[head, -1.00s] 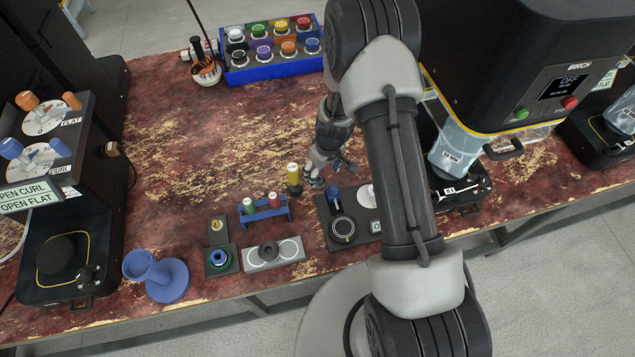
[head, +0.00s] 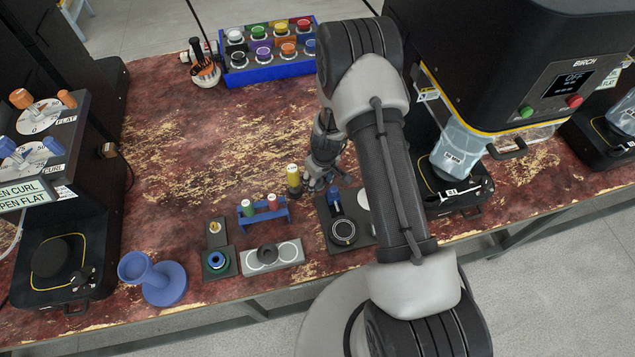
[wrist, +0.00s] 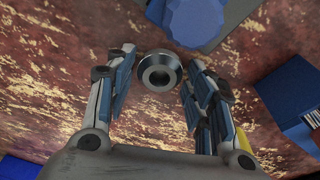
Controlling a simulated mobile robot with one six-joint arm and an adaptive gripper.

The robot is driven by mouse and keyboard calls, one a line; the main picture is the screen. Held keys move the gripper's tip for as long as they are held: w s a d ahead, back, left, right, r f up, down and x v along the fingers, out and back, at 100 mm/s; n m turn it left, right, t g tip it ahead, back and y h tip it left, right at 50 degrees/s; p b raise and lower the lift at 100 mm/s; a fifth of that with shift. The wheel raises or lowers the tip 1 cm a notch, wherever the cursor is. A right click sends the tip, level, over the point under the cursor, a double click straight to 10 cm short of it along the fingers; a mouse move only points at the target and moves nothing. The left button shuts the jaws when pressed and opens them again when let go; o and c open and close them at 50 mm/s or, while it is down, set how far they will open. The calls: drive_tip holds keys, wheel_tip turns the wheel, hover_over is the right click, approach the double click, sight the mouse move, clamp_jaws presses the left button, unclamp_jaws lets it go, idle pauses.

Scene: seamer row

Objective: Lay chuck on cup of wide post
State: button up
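A silver ring-shaped piece with a dark centre hole, which looks like the chuck (wrist: 158,72), lies on the worn red table in the wrist view. My gripper (wrist: 156,88) is open, with its fingers on either side of the chuck and gaps between. In the head view my gripper (head: 322,184) is low over the table, and I cannot make out the chuck there. A blue post with a flared cup (head: 134,265) and a broad round base (head: 165,287), seemingly the wide post, stands at the table's front left. Its cup looks empty.
A yellow cylinder (head: 293,178) stands just left of my gripper. A blue rack (head: 264,214) and a dark plate with a blue knob (head: 335,203) are close by. A grey block with a dark ring (head: 267,253) lies between rack and front edge. The table's left-middle is clear.

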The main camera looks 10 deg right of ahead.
sight(318, 184)
drive_tip(key=c, duration=0.9)
wheel_tip(318, 184, up, 20)
drive_tip(key=p, duration=0.5)
drive_tip(key=shift+p, duration=0.4)
drive_tip(key=shift+c, duration=0.2)
